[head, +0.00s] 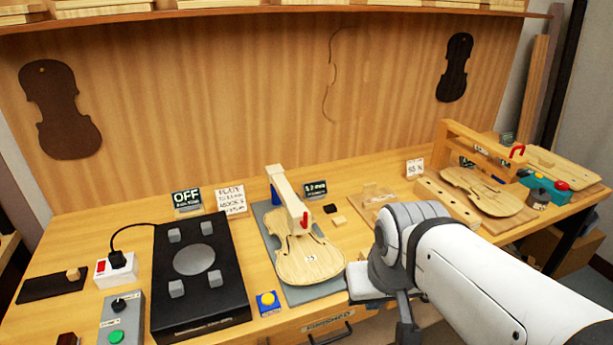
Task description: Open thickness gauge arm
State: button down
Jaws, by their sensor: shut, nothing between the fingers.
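The thickness gauge stands at the middle of the bench. Its pale wooden gauge arm (287,197) reaches forward from a blue post (275,194) and lies low over a violin plate (310,262). A red handle (305,220) is at the arm's front end. The plate rests on a grey base (331,290). A display beside the gauge (315,189) seems to read 1.2 mm. My gripper (407,331) is shut and empty, low at the bench's front edge, right of the plate and apart from the gauge. My forearm and wrist partly hide it.
A black device with pegs (200,285) stands left of the gauge, with a switch box (122,318) beside it. A yellow button (267,301) sits by the front edge. A wooden frame over another plate (480,150) is at right. Small blocks lie right of the gauge.

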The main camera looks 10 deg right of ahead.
aim_at(298, 216)
jog(key=z, duration=0.75)
jog(key=k, duration=1.15)
jog(key=u, duration=0.6)
jog(key=i, duration=1)
jog(key=u, duration=0.05)
